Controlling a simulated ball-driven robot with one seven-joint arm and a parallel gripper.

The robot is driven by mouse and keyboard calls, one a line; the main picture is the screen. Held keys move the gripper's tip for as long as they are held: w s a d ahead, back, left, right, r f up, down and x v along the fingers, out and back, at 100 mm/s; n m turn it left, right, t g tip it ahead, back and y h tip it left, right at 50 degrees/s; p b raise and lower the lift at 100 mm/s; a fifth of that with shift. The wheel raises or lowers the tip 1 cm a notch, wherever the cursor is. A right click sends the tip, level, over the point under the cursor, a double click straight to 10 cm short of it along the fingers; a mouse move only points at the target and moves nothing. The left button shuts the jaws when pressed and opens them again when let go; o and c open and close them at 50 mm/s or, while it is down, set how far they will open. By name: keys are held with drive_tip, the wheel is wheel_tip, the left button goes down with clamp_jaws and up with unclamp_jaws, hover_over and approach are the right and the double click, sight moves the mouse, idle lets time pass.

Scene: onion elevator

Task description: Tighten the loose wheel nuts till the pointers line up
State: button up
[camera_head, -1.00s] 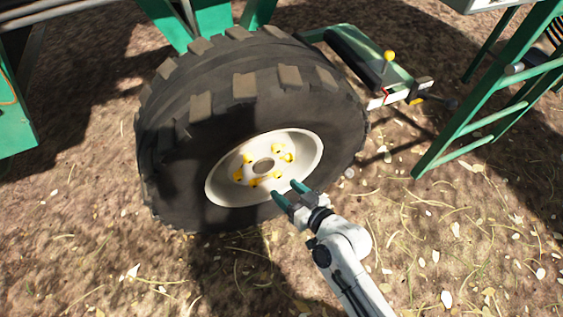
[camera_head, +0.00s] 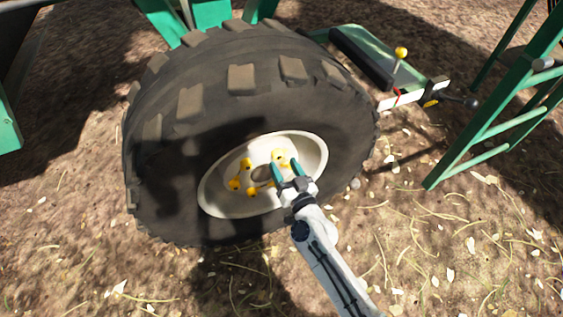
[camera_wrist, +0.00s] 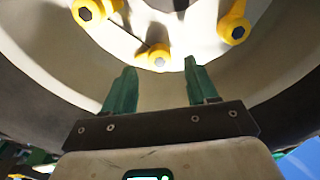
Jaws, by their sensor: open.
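The big black tyre (camera_head: 170,160) stands upright with a pale rim (camera_head: 312,150). Dark wheel nuts with yellow pointers sit around its hub: an upper-left pointer (camera_head: 246,163), a left pointer (camera_head: 234,184), a lower pointer (camera_head: 252,193) and an upper-right pointer (camera_head: 278,155). My gripper (camera_head: 285,166) is open in front of the rim's right side, with green fingers. In the wrist view, a middle nut (camera_wrist: 159,61) shows beyond and between the fingertips, with nothing gripped. A left nut (camera_wrist: 85,14) and a right nut (camera_wrist: 238,32) flank it. Their pointers face different ways.
A green ladder-like frame (camera_head: 490,130) stands at the right. A green drawbar (camera_head: 365,50) with a yellow-knobbed lever (camera_head: 401,54) lies behind the tyre. The leaf-strewn ground (camera_head: 460,260) in front is open.

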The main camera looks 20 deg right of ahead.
sight(278, 154)
drive_tip(key=shift+w, duration=1.35)
drive_tip(key=c, duration=1.1)
